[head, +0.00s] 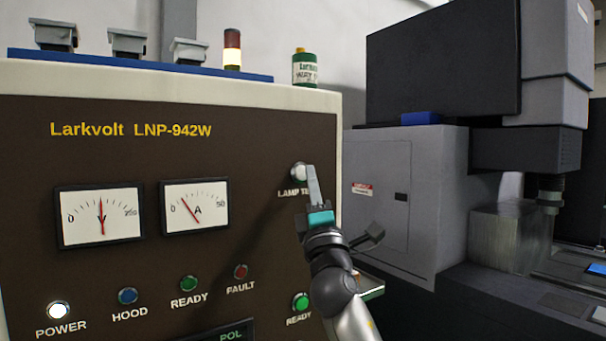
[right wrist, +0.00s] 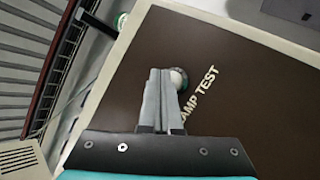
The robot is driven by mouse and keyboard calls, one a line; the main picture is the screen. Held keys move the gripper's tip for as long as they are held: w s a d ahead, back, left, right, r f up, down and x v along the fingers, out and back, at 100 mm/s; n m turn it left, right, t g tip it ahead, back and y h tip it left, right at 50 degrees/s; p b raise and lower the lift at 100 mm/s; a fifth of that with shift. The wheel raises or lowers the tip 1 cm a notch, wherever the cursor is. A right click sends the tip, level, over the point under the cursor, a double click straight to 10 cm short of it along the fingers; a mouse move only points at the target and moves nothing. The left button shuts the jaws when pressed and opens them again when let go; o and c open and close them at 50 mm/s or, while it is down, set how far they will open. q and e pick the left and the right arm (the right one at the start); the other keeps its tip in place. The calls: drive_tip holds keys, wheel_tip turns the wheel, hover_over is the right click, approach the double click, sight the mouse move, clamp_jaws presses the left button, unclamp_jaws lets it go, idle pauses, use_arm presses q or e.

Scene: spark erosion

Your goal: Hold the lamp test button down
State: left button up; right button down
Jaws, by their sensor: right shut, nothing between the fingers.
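The lamp test button (head: 298,171) is a round pale button on the brown panel (head: 120,160), above its "LAMP TEST" label. My right gripper (head: 312,172) is shut and empty, its fingertips in front of the button's right side in the head view. In the right wrist view the shut fingers (right wrist: 162,78) overlap the left part of the button (right wrist: 180,77). I cannot tell whether the tips touch it or whether it is pressed in. The power lamp (head: 59,312) glows white; the hood lamp (head: 127,296) and fault lamp (head: 240,271) look dim. My left gripper is not in view.
Two dial meters (head: 100,216) sit left of the button. A signal tower (head: 232,48) with a lit section and a green-and-white can (head: 305,68) stand on the cabinet top. A grey machine (head: 405,190) stands to the right.

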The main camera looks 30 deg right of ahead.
drive_tip(key=shift+w, duration=0.1)
drive_tip(key=shift+w, duration=0.35)
drive_tip(key=shift+w+b, duration=0.45)
drive_tip(key=shift+b, duration=0.15)
idle(0.6)
drive_tip(key=shift+s, duration=0.1)
idle(1.9)
drive_tip(key=shift+s+p, duration=0.5)
drive_tip(key=shift+s, duration=0.25)
drive_tip(key=shift+s, duration=0.1)
drive_tip(key=shift+h, duration=0.3)
drive_tip(key=s+p, duration=0.1)
drive_tip(key=s, duration=0.1)
drive_tip(key=s+p, duration=0.1)
drive_tip(key=s, duration=0.1)
drive_tip(key=shift+s+d, duration=0.2)
drive_tip(key=shift+s, duration=0.2)
